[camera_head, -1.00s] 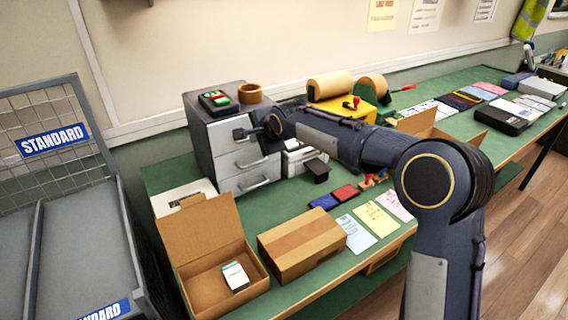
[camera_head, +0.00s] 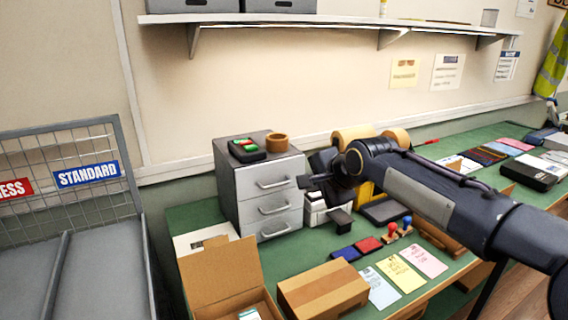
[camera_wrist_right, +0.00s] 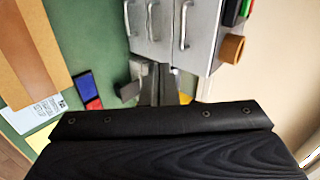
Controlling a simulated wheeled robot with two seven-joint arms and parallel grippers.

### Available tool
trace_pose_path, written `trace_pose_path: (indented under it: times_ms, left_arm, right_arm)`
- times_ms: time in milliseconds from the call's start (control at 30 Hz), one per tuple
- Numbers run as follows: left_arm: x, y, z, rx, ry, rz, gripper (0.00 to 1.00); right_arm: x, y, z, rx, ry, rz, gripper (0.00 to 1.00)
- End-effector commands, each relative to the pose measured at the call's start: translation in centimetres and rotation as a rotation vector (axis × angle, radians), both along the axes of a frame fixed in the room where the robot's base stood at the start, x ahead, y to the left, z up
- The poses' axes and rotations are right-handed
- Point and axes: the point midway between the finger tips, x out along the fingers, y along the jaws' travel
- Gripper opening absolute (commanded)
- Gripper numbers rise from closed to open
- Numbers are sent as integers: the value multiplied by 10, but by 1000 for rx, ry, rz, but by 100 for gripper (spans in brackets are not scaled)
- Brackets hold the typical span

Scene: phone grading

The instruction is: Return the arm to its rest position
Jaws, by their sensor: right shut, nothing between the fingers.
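My right arm comes in from the right in the head view and reaches over the green workbench (camera_head: 205,213). Its gripper (camera_head: 306,182) is beside the front of the grey drawer unit (camera_head: 262,185), with no object visible in it. In the right wrist view the fingers (camera_wrist_right: 157,85) are together and point towards the drawer fronts (camera_wrist_right: 165,22). I cannot tell how far they are from the drawers. My left gripper is not in view.
An open cardboard box (camera_head: 218,275) and a closed carton (camera_head: 322,290) sit at the bench front. Red (camera_head: 368,245) and blue (camera_head: 346,254) pads, stamps and paper sheets (camera_head: 400,273) lie beside them. A wall shelf (camera_head: 330,20) hangs above. A wire cage (camera_head: 70,190) stands left.

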Motion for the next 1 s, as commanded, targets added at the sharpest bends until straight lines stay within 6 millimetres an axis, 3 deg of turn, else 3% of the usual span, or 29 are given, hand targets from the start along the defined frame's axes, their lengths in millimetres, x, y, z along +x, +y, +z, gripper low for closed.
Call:
trace_pose_path:
  times_ms: [133, 233, 400, 500, 600, 700, 1000]
  left_arm:
    - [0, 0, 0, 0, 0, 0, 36]
    - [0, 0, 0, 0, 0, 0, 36]
    - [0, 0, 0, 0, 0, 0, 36]
    - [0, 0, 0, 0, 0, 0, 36]
    - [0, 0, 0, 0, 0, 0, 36]
    - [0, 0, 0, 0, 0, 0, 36]
    - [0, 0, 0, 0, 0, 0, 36]
  right_arm:
    - [-73, -54, -13, -153, 5, 114, 0]
    - [-141, -84, -36, -276, 16, 239, 0]
    - [-251, -105, -90, -442, 18, 470, 0]
    - [-300, -103, -120, -507, 9, 589, 0]
    - [-332, -97, -143, -548, -6, 677, 0]
    - [-349, -92, -157, -571, -16, 730, 0]
    - [-354, -90, -162, -579, -20, 752, 0]
